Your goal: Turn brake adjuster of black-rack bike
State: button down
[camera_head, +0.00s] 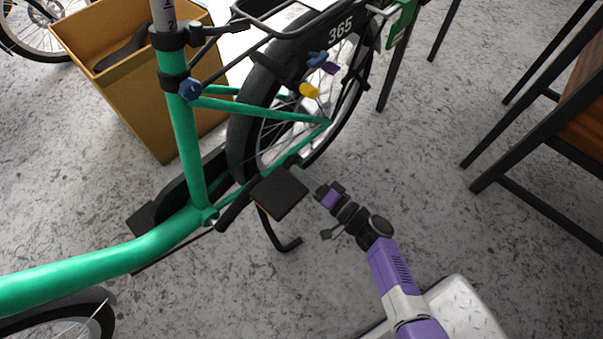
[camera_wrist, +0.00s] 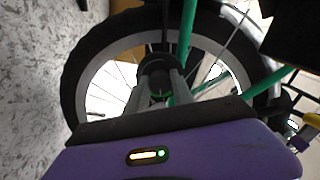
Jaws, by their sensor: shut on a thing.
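The green bike (camera_head: 170,120) stands with its black rear rack (camera_head: 270,28) above the rear wheel (camera_head: 240,135). My gripper (camera_head: 301,177) is low beside the rear wheel, just right of the black pedal (camera_head: 280,193). In the wrist view, the two grey fingers (camera_wrist: 161,82) are closed around a small dark rounded part (camera_wrist: 160,92) in front of the rear wheel (camera_wrist: 85,75). The fingers hide most of this part, and I cannot tell from its look whether it is the brake adjuster. In the head view the fingertips' contact is too small to make out.
Blue (camera_head: 317,58) and yellow (camera_head: 309,90) parts sit by the rear wheel. A kickstand (camera_head: 284,245) is below the pedal. A brown box (camera_head: 165,140) stands behind. A dark-legged bench (camera_head: 545,130) is right, with clear floor between.

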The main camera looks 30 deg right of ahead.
jog(key=shift+s+f, duration=0.1)
dwell(0.3)
jog(key=c, duration=1.1)
grip_release()
jog(key=p+v, duration=0.2)
jog(key=v, duration=0.5)
jog(key=shift+s+d, duration=0.15)
jog(key=shift+s, duration=0.2)
